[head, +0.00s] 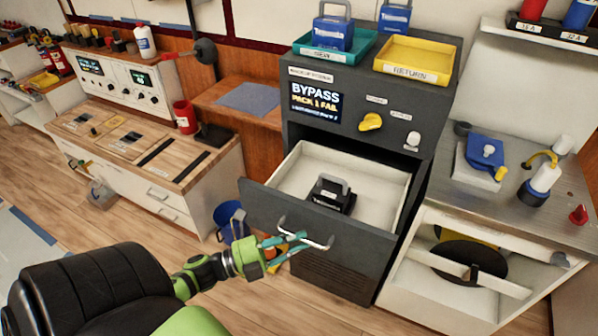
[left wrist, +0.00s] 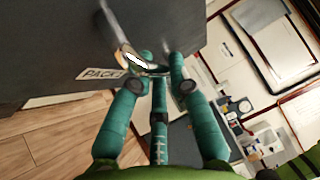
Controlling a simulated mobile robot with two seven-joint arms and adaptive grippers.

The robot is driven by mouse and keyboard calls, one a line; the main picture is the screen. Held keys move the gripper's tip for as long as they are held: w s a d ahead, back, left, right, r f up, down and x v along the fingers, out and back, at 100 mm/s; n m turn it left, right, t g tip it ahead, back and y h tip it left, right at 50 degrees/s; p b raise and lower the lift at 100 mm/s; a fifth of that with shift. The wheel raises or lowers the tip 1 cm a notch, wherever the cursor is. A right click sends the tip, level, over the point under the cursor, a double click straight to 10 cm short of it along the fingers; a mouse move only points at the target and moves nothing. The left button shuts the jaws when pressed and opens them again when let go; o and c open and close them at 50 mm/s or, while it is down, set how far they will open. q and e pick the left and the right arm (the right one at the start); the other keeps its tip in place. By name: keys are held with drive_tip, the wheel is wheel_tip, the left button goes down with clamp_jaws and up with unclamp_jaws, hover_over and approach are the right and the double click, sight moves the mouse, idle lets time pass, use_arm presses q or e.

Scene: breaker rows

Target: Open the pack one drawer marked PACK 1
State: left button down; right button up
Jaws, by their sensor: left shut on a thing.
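The PACK 1 drawer (head: 345,262) stands pulled out from the dark grey cabinet (head: 348,138), its white inside showing. A black pack with a grey handle (head: 331,194) lies in it. The drawer's silver bar handle (head: 316,243) is on its front, and it also shows in the left wrist view (left wrist: 124,50). My left gripper (head: 300,240) has its teal fingers shut around this handle. In the left wrist view, the label reading PACK (left wrist: 102,74) is on the drawer front beside the fingers. My right gripper is not in view.
A screen (head: 316,104) reads BYPASS, PACK 1 FAIL. A blue bucket (head: 229,217) stands on the floor left of the drawer. A metal bench (head: 560,215) is at right.

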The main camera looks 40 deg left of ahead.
use_arm(q)
drive_tip(key=c, duration=1.4)
unclamp_jaws()
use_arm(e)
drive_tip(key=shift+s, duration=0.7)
use_arm(q)
drive_tip(key=v, duration=1.2)
drive_tip(key=shift+s, duration=0.1)
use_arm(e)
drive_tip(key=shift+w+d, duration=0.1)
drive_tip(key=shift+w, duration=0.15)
